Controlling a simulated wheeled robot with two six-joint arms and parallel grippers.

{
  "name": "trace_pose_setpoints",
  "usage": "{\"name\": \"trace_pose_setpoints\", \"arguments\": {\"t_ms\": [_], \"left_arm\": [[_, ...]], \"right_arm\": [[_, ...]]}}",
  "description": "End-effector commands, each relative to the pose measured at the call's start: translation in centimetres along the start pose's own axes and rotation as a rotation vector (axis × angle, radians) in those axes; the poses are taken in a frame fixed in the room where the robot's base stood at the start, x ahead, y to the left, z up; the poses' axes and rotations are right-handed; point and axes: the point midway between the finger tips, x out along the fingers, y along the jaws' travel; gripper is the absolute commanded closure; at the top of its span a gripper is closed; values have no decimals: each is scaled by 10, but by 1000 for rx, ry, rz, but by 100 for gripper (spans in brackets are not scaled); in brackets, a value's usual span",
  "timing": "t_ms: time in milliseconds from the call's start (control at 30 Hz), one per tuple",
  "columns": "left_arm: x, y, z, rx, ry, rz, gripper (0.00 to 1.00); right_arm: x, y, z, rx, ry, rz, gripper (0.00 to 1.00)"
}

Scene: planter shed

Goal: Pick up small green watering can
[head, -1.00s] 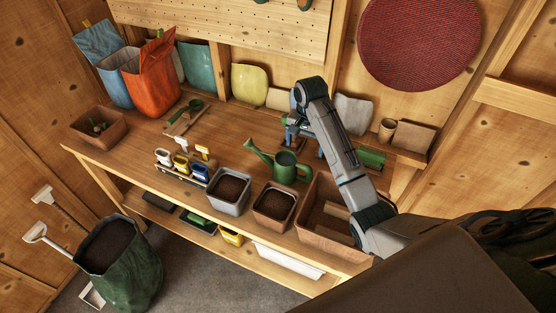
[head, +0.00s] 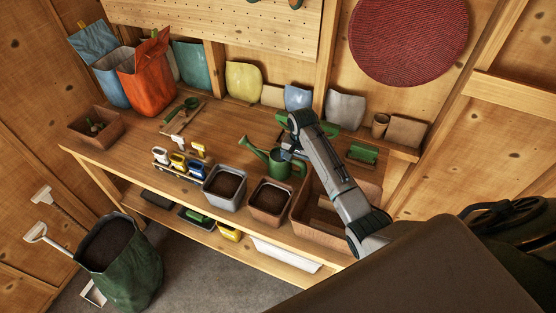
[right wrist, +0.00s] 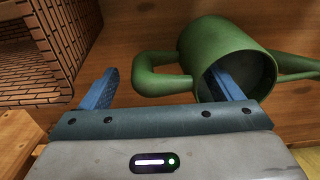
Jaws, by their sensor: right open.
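The small green watering can (head: 279,166) stands on the workbench (head: 150,137), behind the brown soil pot, its spout pointing left. My right gripper (head: 288,153) is at the can, and the arm hides part of it. In the right wrist view, the can (right wrist: 222,45) shows its open mouth and its loop handle at left. The right gripper (right wrist: 163,72) is open, with the handle between its two blue fingers. The right finger overlaps the can's mouth; whether it is inside or touching is unclear. My left gripper is not in view.
A grey soil pot (head: 225,187) and a brown soil pot (head: 270,202) stand in front of the can. A brick-patterned box (right wrist: 40,55) shows left in the right wrist view.

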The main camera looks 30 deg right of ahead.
Motion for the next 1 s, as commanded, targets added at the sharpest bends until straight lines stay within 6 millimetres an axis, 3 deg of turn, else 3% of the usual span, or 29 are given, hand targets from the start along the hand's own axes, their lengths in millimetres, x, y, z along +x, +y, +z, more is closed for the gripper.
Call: {"name": "trace_pose_setpoints", "arguments": {"t_ms": [133, 467, 1000], "left_arm": [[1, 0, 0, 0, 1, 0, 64], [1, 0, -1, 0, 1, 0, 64], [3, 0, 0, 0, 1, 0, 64]], "right_arm": [[0, 0, 0, 0, 0, 0, 17], [0, 0, 0, 0, 1, -1, 82], [-6, -1, -1, 0, 3, -4, 84]]}}
